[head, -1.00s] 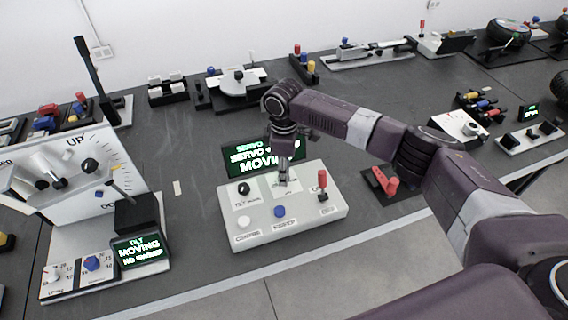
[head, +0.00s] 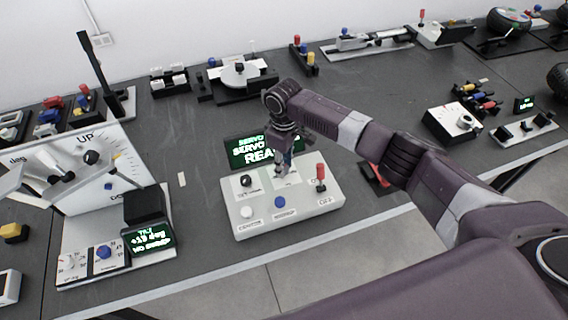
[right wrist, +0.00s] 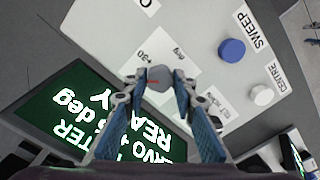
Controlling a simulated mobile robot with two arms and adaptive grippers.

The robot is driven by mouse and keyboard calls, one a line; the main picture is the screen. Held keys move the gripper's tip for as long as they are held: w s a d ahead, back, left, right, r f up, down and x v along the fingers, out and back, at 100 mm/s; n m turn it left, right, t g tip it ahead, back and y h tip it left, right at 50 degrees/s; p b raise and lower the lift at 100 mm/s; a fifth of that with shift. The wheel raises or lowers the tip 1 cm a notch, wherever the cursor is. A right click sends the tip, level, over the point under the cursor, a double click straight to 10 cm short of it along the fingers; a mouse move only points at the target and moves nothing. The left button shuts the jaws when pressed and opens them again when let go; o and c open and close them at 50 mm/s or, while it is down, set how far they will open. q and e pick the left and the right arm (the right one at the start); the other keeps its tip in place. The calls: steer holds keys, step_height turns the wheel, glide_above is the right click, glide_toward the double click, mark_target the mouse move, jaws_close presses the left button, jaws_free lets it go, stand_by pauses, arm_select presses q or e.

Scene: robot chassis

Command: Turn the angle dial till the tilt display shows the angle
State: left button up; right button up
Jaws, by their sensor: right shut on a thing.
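The angle dial is a small grey knob (right wrist: 159,78) on a white tester panel (head: 300,206), beside a label with "+30" and "deg". My right gripper (head: 283,172) reaches down to the panel and is shut on the dial, its blue fingers on either side in the right wrist view (right wrist: 159,86). In the head view the gripper mostly hides the dial. The servo display (head: 251,152) behind the panel reads "READY". The tilt display (head: 152,238) at the left is lit green with small text that I cannot read surely. My left gripper is not in view.
The panel also has a black knob (head: 246,180), white button (head: 247,212), blue button (head: 280,202) and red lever (head: 320,172). A tilt gauge board (head: 105,165) marked "UP" stands left. The table between gauge and panel is mostly clear.

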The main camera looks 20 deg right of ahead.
steer(key=shift+w+r, duration=0.1)
steer(key=o, duration=1.2)
steer(key=shift+c, duration=0.2)
step_height(320, 180, up, 12)
